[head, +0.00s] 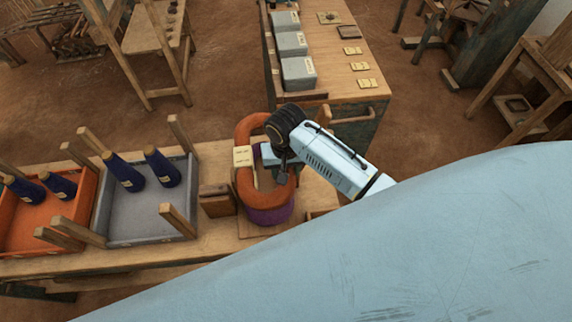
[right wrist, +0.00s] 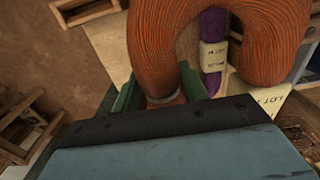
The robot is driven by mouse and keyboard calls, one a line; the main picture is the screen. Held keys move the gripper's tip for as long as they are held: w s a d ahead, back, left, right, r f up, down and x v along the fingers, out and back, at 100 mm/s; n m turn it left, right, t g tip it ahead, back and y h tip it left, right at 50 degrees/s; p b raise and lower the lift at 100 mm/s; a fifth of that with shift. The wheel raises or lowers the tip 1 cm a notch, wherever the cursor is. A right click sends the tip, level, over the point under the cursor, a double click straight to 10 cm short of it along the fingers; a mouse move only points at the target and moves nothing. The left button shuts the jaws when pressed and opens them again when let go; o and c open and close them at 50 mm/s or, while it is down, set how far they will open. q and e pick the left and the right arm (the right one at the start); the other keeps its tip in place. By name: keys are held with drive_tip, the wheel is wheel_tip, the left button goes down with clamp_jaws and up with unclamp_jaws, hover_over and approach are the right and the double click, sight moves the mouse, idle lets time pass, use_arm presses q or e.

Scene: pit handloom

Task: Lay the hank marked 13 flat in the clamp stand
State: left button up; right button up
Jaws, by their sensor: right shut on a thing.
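A thick orange hank (head: 247,132) forms a long loop at the right end of the near bench, with a cream tag (head: 242,156) on its left side. A purple hank (head: 268,215) lies under it and shows at the lower edge. My right gripper (head: 279,172) is shut on the orange hank, whose strand (right wrist: 160,60) passes between the green fingers (right wrist: 158,92) in the right wrist view. There the purple hank (right wrist: 212,50) shows through the loop with its own tag. The numbers on the tags are too small or cut off to read. My left gripper is not in view.
A grey tray (head: 150,215) and an orange tray (head: 40,225) with dark blue cones stand to the left, with upright wooden posts. A small brown wooden block (head: 217,201) stands beside the hanks. A table (head: 345,85) with grey boxes and cards is behind.

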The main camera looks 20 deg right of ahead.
drive_tip(key=shift+f+b, duration=0.95)
drive_tip(key=shift+f, duration=1.2)
drive_tip(key=shift+f+b, duration=1.3)
drive_tip(key=shift+f, duration=1.15)
drive_tip(key=o, duration=1.2)
drive_tip(key=shift+c, duration=0.2)
wheel_tip(320, 180, up, 13)
drive_tip(key=shift+r+p, duration=0.15)
drive_tip(key=shift+p, duration=0.65)
